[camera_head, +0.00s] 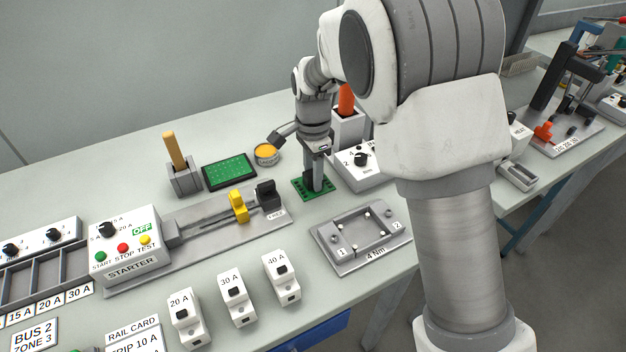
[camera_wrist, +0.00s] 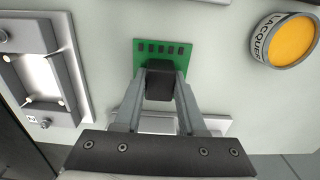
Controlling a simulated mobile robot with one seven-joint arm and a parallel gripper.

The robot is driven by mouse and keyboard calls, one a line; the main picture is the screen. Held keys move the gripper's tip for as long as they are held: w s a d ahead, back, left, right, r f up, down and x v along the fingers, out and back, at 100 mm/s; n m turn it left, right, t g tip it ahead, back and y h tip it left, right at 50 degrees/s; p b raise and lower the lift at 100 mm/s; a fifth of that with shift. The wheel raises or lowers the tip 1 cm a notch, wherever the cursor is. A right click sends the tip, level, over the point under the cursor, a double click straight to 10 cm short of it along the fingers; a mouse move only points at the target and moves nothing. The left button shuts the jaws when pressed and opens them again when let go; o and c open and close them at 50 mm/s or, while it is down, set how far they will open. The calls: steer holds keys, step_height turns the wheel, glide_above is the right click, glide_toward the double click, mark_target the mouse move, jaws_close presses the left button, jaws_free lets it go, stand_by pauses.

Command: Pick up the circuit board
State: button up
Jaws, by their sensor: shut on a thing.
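The circuit board is a small green board (camera_head: 300,189) on the bench, under my gripper in the head view. In the wrist view the green board (camera_wrist: 162,50) shows a row of dark slots along its far edge. My gripper (camera_head: 314,188) points straight down at it, and in the wrist view its two fingers (camera_wrist: 160,88) are closed on a dark block that stands on the board. The fingers and block hide the near part of the board. I cannot tell whether the board touches the bench or is slightly lifted.
A grey fixture plate (camera_head: 362,240) with a recess marked 1 and 2 lies right of the board. A lacquer tin (camera_head: 266,153), a green panel in a dark tray (camera_head: 230,171) and a control box (camera_head: 357,168) stand close by. A rail with yellow and black clamps (camera_head: 238,207) lies left.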

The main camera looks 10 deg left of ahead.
jaws_close()
steer(key=shift+r, duration=0.1)
